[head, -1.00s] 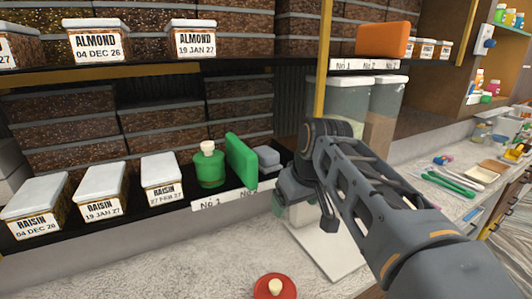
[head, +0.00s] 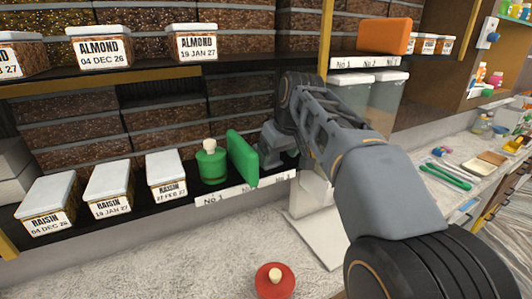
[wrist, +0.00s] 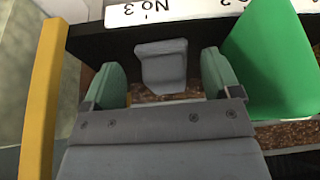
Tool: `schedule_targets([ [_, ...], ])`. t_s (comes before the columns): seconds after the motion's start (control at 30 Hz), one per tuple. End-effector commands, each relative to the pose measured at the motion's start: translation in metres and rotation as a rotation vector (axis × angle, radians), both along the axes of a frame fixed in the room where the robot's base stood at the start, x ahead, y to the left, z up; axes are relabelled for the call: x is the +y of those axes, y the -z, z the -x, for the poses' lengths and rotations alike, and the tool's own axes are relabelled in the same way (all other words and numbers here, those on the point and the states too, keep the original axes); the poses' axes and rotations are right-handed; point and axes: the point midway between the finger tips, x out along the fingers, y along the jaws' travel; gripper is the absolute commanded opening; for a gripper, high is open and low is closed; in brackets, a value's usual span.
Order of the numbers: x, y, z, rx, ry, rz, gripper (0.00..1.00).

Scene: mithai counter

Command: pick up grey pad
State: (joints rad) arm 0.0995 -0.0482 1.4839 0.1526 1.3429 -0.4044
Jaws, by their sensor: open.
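The grey pad (wrist: 163,62) stands on the dark shelf in the wrist view, between the two green-tipped fingers of my gripper (wrist: 160,80). The fingers are open, with a visible gap between the pad and each finger. In the head view my gripper (head: 275,152) reaches into the lower shelf just right of the green block. There the pad cannot be told apart from my gripper and arm, which cover its place.
The green block (head: 242,158) stands close beside my gripper; it also shows in the wrist view (wrist: 268,65). A green jar (head: 211,168) and raisin boxes (head: 108,190) stand farther left. A yellow post (wrist: 45,85) rises on the other side. The upper shelf (head: 260,72) is overhead.

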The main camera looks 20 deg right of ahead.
Motion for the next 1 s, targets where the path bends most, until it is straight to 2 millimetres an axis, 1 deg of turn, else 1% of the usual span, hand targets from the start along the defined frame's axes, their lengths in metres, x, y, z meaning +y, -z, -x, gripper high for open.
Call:
schedule_targets([
  [0.1,0.006,-0.002,-0.018,0.003,-0.004,-0.001,0.83],
  [0.27,0.013,-0.002,-0.039,0.002,-0.002,-0.001,0.83],
  [0.4,0.014,0.009,-0.041,0.002,-0.001,0.000,0.83],
  [0.67,0.014,0.011,-0.042,0.000,-0.001,-0.001,0.83],
  [0.77,0.014,0.011,-0.042,0.001,-0.001,0.000,0.75],
  [1.0,0.013,0.011,-0.042,0.001,-0.001,0.000,0.52],
])
